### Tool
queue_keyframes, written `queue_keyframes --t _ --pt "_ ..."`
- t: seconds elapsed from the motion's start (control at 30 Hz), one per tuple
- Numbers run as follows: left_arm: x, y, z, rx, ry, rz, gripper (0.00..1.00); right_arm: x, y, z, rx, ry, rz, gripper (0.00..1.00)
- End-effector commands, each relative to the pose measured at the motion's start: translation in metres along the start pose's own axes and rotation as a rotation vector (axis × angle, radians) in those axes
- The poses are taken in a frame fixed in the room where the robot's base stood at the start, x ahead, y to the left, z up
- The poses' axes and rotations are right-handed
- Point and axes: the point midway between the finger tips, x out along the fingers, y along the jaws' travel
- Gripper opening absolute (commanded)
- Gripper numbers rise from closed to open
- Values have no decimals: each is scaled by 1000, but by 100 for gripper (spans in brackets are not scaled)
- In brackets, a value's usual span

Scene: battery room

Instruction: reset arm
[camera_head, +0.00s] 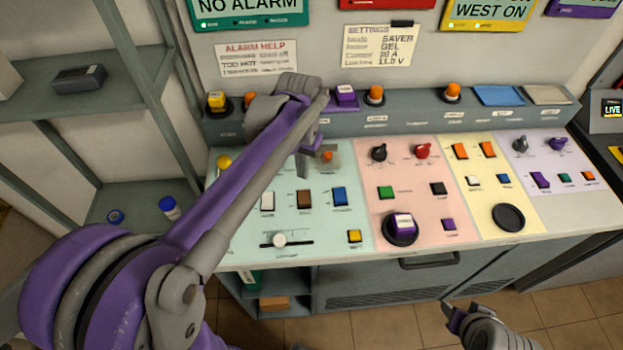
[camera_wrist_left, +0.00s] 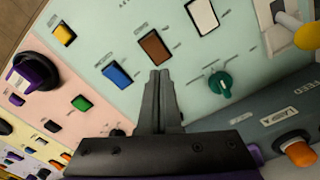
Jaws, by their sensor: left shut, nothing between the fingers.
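My left arm (camera_head: 240,165) reaches across the console from the left. My left gripper (camera_head: 304,172) points down over the pale green panel (camera_head: 340,230), and it is shut and empty. In the left wrist view its closed fingers (camera_wrist_left: 159,78) lie in front of the brown rocker switch (camera_wrist_left: 155,47) and the blue switch (camera_wrist_left: 117,75), with a green knob (camera_wrist_left: 220,84) to their right. I cannot tell whether the tips touch the panel. My right gripper (camera_head: 460,314) is low in front of the console; its finger opening is unclear.
The console carries pink (camera_head: 420,190), yellow and lilac panels with knobs and switches. A raised ledge (camera_head: 420,118) behind holds orange-topped buttons and a purple cube (camera_head: 345,96). Grey shelves (camera_head: 100,95) stand at left. Open floor (camera_head: 370,328) lies in front.

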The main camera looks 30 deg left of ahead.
Motion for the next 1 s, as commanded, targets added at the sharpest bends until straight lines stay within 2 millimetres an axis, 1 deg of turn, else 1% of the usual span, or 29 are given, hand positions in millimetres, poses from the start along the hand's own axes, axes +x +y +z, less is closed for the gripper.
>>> queue_keyframes --t 0.23,0.37,0.47,0.57,0.7,0.8,0.9,1.0 --pt "0 1 1 1 3 0 0 0 0 0 0 0 0 50" --pt "-1 8 14 5 39 -5 0 0 0 0 0 0 0 50" --pt "1 19 36 8 105 -10 0 0 0 0 0 0 0 50" --pt "6 32 64 14 192 -14 0 0 0 0 0 0 0 50" --pt "21 48 101 20 315 -12 0 0 0 0 0 0 0 50" --pt "34 55 121 24 390 -7 0 0 0 0 0 0 0 50" --pt "44 60 135 26 445 0 0 0 0 0 0 0 0 50" --pt "50 63 143 27 478 4 0 0 0 0 0 0 0 50"
